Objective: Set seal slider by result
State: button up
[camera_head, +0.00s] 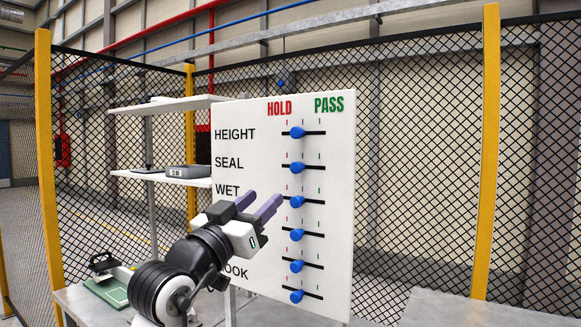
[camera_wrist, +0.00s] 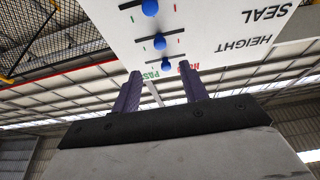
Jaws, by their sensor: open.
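A white upright board (camera_head: 340,200) carries rows of blue slider knobs under red HOLD and green PASS headings. The SEAL slider (camera_head: 296,168) is the second from the top, with its knob near the middle of its track. It also shows in the upside-down wrist view (camera_wrist: 159,43), beyond the HEIGHT slider (camera_wrist: 166,65). My gripper (camera_head: 264,198) is open and empty, its purple fingers pointing up and right in front of the board near the WET row. In the wrist view the fingertips (camera_wrist: 162,70) lie either side of the HEIGHT knob in the picture; contact cannot be told. My arm hides some lower labels.
A green board (camera_head: 108,291) lies on the table at lower left. Another grey surface (camera_head: 470,308) is at lower right. Mesh fencing with yellow posts (camera_head: 487,150) surrounds the area.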

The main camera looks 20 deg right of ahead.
aim_at(295, 168)
jog(key=p+x, duration=0.4)
jog(key=x, duration=0.7)
jog(key=shift+d+r, duration=0.1)
jog(key=shift+r, duration=0.15)
jog(key=shift+w+d+r, duration=0.1)
jog(key=shift+w+d, duration=0.25)
jog(key=shift+d, duration=0.05)
grip_shut()
